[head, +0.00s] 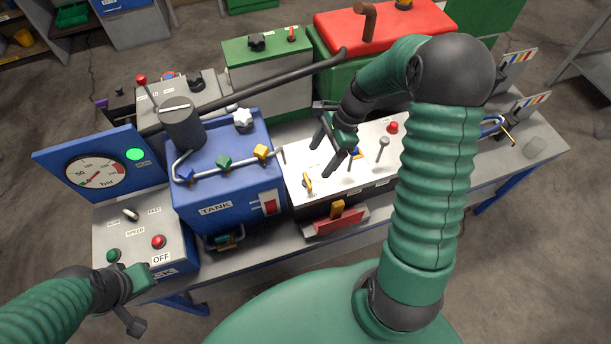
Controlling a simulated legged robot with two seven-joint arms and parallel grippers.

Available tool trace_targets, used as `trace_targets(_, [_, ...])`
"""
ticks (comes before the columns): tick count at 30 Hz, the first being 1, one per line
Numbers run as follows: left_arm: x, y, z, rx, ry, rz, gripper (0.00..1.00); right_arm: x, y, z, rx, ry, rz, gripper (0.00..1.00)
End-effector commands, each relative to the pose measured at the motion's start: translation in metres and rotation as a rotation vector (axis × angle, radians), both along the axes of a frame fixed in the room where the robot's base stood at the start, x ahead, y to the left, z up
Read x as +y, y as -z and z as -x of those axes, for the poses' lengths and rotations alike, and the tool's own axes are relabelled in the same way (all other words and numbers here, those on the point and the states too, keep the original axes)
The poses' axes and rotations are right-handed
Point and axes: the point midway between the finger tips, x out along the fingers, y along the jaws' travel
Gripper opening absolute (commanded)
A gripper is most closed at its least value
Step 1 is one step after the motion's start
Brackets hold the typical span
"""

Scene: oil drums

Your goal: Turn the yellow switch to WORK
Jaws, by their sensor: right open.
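A yellow switch (307,182) stands up on the left part of a white-topped panel (305,158), in the middle of the head view. Its label is too small to read. My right gripper (321,158) is open and empty above the panel. Its fingers point down and left, and their tips appear just above and to the right of the switch, not touching it. My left gripper (143,303) is low at the left, in front of the grey control box; its finger gap is not clear.
A blue TANK box (215,210) with coloured valve knobs stands left of the panel. A small lever (383,143) and red button (393,127) are to the right. A dark pipe (270,88) crosses behind.

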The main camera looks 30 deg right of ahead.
Motion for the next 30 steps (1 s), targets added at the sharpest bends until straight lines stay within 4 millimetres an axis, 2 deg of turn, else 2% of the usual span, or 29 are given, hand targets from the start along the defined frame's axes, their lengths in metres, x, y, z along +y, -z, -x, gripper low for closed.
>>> trace_targets(1, [0.0,-0.001,0.0,0.0,0.0,0.0,0.0,0.005,0.013,0.0,0.005,-0.001,-0.005,0.76])
trace_targets(6, [0.0,-0.002,0.0,0.0,0.0,0.0,0.0,0.021,0.054,-0.004,0.004,-0.002,-0.004,0.76])
trace_targets(12, [0.0,-0.003,0.0,0.0,0.0,0.0,0.0,0.034,0.087,-0.008,0.001,-0.003,-0.001,0.76])
trace_targets(16, [0.0,-0.004,0.0,0.0,0.0,0.0,0.0,0.038,0.096,-0.009,-0.001,-0.002,0.001,0.76])
trace_targets(23, [0.0,-0.003,0.0,0.0,0.0,0.0,0.0,0.038,0.097,-0.009,-0.002,-0.002,0.002,0.76])
trace_targets(30, [0.0,-0.003,0.0,0.0,0.0,0.0,0.0,0.038,0.097,-0.009,-0.001,-0.002,0.001,0.46])
